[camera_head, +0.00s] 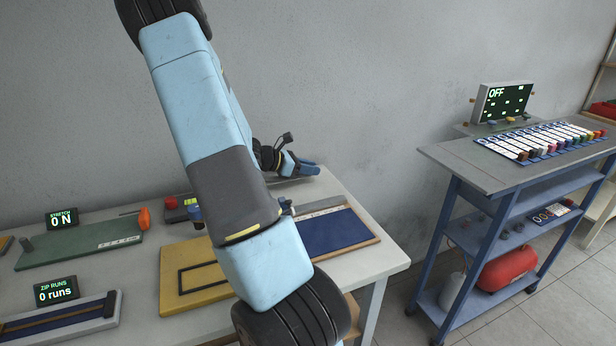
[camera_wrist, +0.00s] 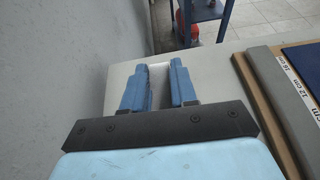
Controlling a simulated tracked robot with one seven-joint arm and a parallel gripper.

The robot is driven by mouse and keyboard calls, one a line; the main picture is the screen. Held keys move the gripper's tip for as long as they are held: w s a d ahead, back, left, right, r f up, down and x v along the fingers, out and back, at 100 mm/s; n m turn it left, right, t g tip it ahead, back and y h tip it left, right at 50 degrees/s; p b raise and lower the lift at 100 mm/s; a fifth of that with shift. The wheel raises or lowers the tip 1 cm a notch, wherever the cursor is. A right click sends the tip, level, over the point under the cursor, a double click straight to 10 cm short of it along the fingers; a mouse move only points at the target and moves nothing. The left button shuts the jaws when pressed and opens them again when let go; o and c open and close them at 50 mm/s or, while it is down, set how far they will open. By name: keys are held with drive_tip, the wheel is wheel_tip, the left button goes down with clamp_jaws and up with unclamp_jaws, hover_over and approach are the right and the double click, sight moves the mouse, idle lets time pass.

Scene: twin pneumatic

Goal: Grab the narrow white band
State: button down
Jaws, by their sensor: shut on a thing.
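My gripper (camera_head: 306,168) is at the back right of the table, low over its top, in the head view. In the wrist view its two blue fingers (camera_wrist: 160,82) stand a little apart. A small bright white piece, the narrow white band (camera_wrist: 159,73), shows between the fingertips, and my gripper is shut on it. Most of the band is hidden by the fingers, and I cannot make it out in the head view.
The light table (camera_head: 385,262) ends close to the right of my gripper; the grey wall stands behind. A blue board (camera_head: 335,232) with a cm scale lies in front. A yellow board (camera_head: 180,262) and green board (camera_head: 75,249) lie left. A blue cart (camera_head: 445,205) stands apart at right.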

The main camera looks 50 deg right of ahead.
drive_tip(key=s+a+r, duration=0.9)
drive_tip(key=s, duration=0.1)
drive_tip(key=shift+a+r, duration=0.25)
drive_tip(key=shift+r, duration=0.1)
